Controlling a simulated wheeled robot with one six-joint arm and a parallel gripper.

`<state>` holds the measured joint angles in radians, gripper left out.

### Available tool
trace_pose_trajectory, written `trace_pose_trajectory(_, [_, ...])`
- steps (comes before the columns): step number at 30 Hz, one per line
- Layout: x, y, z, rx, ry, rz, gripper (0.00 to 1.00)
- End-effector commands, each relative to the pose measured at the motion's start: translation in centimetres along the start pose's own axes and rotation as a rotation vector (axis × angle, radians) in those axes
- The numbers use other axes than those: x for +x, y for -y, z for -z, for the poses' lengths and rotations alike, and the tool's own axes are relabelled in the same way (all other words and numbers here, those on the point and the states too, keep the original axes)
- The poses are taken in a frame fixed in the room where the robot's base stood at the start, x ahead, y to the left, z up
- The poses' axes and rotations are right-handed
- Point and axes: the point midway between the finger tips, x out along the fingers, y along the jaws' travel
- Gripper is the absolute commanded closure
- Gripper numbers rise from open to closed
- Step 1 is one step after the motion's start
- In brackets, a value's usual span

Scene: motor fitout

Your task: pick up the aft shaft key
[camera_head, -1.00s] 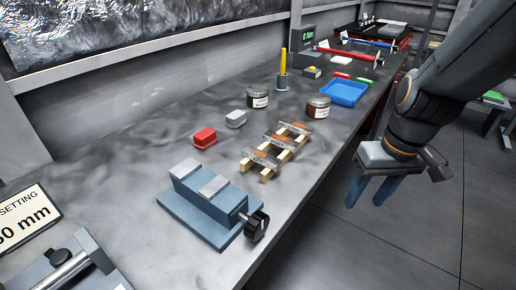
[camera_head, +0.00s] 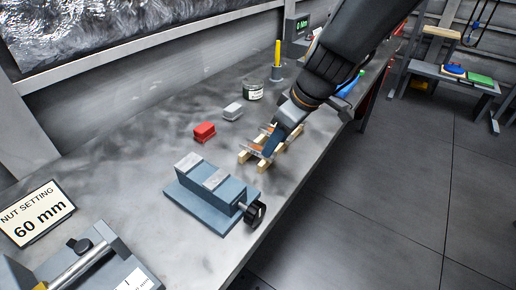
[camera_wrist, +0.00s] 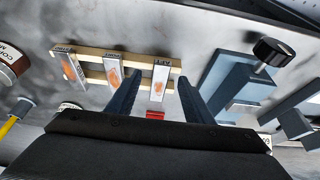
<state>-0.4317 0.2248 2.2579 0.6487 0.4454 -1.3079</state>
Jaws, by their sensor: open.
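The aft shaft key (camera_wrist: 160,83) is a pale metal bar with an orange-brown patch, lying across a wooden rack (camera_wrist: 94,54). Its end label is small but seems to read AFT. It is the rightmost of three similar keys in the wrist view; a middle key (camera_wrist: 113,74) and a left key (camera_wrist: 70,70) lie beside it. My gripper (camera_wrist: 158,82) is open and empty, with one blue finger on each side of the aft key in that view. Contact cannot be told. In the head view my gripper (camera_head: 266,149) hides much of the rack (camera_head: 262,167) and keys.
A blue vise (camera_head: 213,192) with a black knob (camera_head: 255,213) stands close to the rack. A red block (camera_head: 204,131), a grey block (camera_head: 233,112) and a jar (camera_head: 252,91) stand behind. The bench edge is near on the right.

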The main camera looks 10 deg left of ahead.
Motion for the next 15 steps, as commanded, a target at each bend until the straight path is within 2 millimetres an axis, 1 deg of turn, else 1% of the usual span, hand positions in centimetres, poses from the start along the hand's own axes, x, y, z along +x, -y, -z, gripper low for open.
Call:
trace_pose_trajectory(3, [1.4, 0.4, 0.2, 0.001, 0.004, 0.003, 0.53])
trace_pose_trajectory(7, [3.0, 0.3, 0.2, 0.0, 0.002, 0.002, 0.53])
trace_pose_trajectory(10, [3.5, 0.2, 0.2, 0.001, 0.001, 0.0, 0.53])
trace_pose_trajectory(15, [3.7, 0.2, 0.2, 0.0, 0.0, -0.001, 0.53])
